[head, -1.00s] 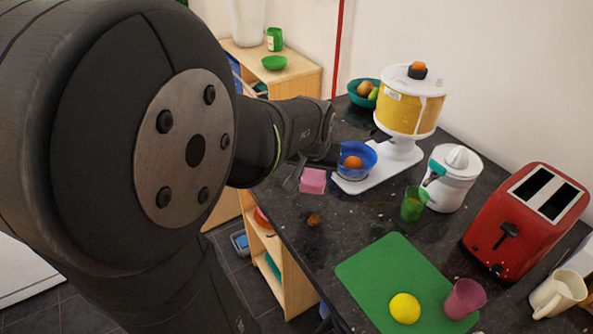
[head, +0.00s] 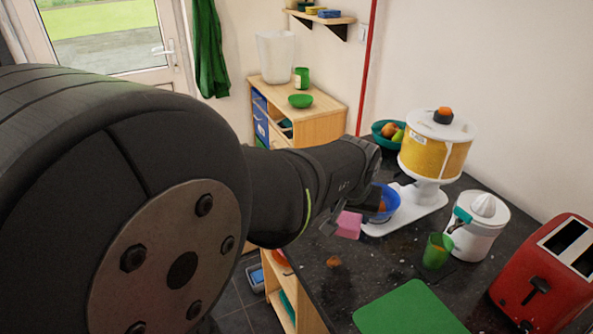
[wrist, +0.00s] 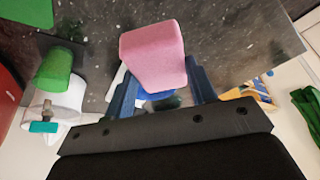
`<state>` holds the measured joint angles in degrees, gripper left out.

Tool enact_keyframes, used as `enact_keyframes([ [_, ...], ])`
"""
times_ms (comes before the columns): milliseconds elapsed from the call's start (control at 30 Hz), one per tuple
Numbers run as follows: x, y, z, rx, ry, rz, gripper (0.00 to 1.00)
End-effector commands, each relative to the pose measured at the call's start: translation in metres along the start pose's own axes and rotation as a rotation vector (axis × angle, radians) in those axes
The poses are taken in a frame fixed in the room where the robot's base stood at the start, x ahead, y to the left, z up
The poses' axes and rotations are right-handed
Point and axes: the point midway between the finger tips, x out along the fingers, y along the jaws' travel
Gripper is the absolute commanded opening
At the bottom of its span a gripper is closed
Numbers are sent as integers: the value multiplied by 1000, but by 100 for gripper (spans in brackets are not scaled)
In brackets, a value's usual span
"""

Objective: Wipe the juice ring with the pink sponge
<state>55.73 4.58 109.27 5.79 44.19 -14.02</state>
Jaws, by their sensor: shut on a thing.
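My gripper (wrist: 162,88) is shut on the pink sponge (wrist: 152,52), which sticks out from between its two fingers in the wrist view. In the head view the pink sponge (head: 348,224) is held above the dark speckled counter (head: 400,265), in front of the blue bowl. The juice ring is a small brown-orange spot (head: 333,262) on the counter, a little below and left of the sponge in the picture. The sponge appears apart from the spot.
A blue bowl (head: 390,203) with an orange stands on the white dispenser's base. A green cup (head: 436,251), white juicer (head: 479,225), red toaster (head: 548,280) and green board (head: 408,310) are to the right. The counter around the spot is clear.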

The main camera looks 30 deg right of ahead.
Motion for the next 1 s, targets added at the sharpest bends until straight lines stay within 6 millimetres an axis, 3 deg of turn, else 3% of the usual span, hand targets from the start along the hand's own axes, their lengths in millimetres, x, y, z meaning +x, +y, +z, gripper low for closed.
enact_keyframes([
  [300, 18, -43, 23, -5, 0, -2, 33],
  [567, 31, -46, 29, -1, -1, -1, 33],
  [1000, 68, -45, 45, -2, -2, -1, 33],
])
